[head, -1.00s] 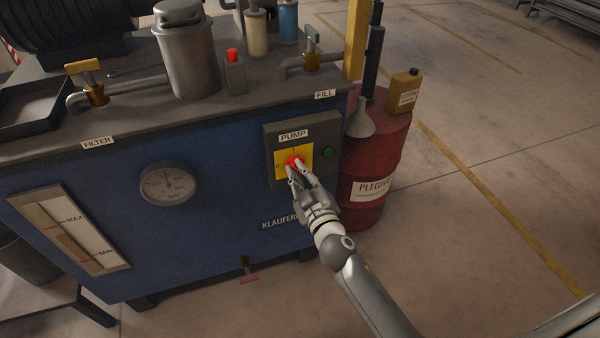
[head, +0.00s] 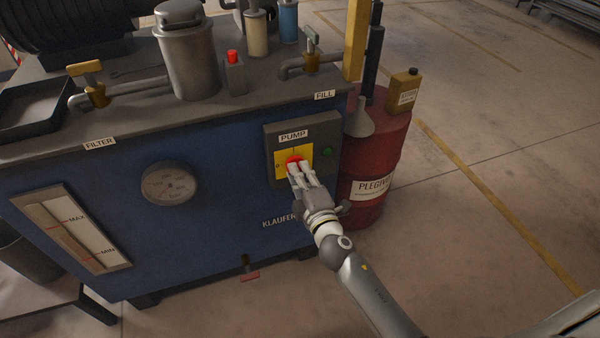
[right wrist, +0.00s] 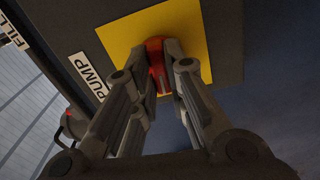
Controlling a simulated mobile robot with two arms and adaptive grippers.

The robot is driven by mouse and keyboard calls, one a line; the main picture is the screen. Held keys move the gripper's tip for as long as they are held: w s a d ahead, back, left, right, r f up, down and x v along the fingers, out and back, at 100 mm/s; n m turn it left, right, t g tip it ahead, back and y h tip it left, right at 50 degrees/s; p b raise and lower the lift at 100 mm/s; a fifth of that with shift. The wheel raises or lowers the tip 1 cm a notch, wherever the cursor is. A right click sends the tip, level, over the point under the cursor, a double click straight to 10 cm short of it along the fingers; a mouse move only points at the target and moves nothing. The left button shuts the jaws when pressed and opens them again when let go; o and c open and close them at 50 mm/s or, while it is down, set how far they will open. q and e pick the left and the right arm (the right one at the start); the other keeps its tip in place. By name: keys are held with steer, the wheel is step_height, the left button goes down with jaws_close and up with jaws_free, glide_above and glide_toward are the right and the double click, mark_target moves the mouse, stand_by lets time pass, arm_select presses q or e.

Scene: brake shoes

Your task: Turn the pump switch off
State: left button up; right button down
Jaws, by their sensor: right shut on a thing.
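The pump switch is a red rotary knob (head: 293,160) on a yellow plate (head: 281,164), in a dark grey box labelled PUMP on the blue machine front. My right gripper (head: 299,168) is at the knob, its fingers covering the lower part of it. In the right wrist view the red knob (right wrist: 156,62) sits between the two fingertips (right wrist: 160,68), which are closed on its sides. The plate's 0 mark shows at the left; the knob's exact angle is hard to tell. My left gripper is not in view.
A dark green button (head: 327,153) sits right of the plate. A red drum (head: 375,150) with a funnel and a small bottle (head: 404,92) stands close at the right. A pressure gauge (head: 169,184) is to the left. The floor at the right is clear.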

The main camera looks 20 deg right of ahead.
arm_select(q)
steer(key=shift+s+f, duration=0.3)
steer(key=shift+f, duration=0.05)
arm_select(e)
steer(key=shift+n, duration=0.8)
steer(key=c, duration=1.5)
jaws_free()
steer(key=shift+o, duration=0.2)
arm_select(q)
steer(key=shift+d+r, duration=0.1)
arm_select(e)
steer(key=s, duration=1.2)
steer(key=shift+d, duration=0.15)
